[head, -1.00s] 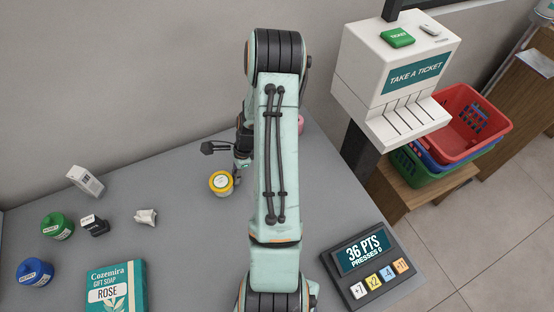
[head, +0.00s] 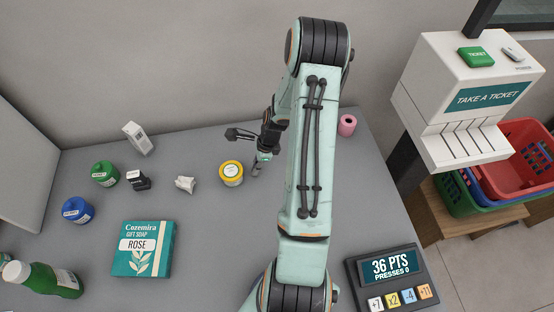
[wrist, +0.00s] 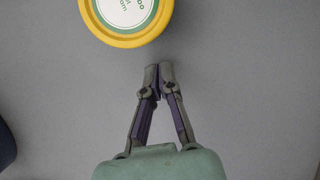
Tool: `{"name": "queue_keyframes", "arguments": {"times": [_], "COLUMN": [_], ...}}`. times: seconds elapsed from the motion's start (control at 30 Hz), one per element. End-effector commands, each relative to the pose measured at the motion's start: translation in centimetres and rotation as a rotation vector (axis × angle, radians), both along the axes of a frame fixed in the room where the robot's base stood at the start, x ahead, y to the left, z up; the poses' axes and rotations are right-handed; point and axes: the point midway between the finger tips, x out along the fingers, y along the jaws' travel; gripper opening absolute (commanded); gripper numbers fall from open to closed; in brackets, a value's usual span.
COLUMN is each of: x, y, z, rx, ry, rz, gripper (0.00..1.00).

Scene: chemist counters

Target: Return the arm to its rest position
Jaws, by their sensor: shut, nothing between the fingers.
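My arm rises from the bottom of the head view and bends over the grey counter (head: 215,270). My gripper (head: 256,172) points down at the counter, just right of a yellow-lidded jar (head: 231,173). In the wrist view the fingertips of my gripper (wrist: 158,68) are together with nothing between them. The jar's yellow rim and white label (wrist: 127,15) show at the top of that view, apart from the fingertips.
A pink roll (head: 347,125) stands behind my arm. A points display (head: 391,275) is at front right, beside a white ticket machine (head: 465,95). The counter's front middle is clear.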

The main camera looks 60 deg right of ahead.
Motion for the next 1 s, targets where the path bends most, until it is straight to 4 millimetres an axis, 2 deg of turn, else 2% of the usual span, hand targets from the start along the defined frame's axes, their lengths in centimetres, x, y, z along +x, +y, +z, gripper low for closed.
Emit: {"name": "queue_keyframes", "arguments": {"times": [0.07,0.1,0.3,0.5,0.63,0.87,0.97,1.0], "x": [-1.4,-1.4,-2.4,-3.0,-3.2,-3.0,-1.4,0.0], "y": [-1.5,-1.7,-2.5,-3.1,-3.2,-3.1,-1.9,-1.1], "z": [0.0,1.3,6.0,8.9,9.6,9.6,10.2,11.2], "rx": [-0.001,-0.006,-0.005,-0.002,-0.001,-0.001,-0.015,-0.043], "ry": [0.001,-0.003,-0.004,-0.002,-0.001,-0.001,-0.008,-0.021], "rz": [-0.006,-0.002,-0.001,-0.001,0.000,0.006,0.067,0.116], "gripper": [0.00,0.00,0.00,0.00,0.00,0.00,0.00,0.00]}}
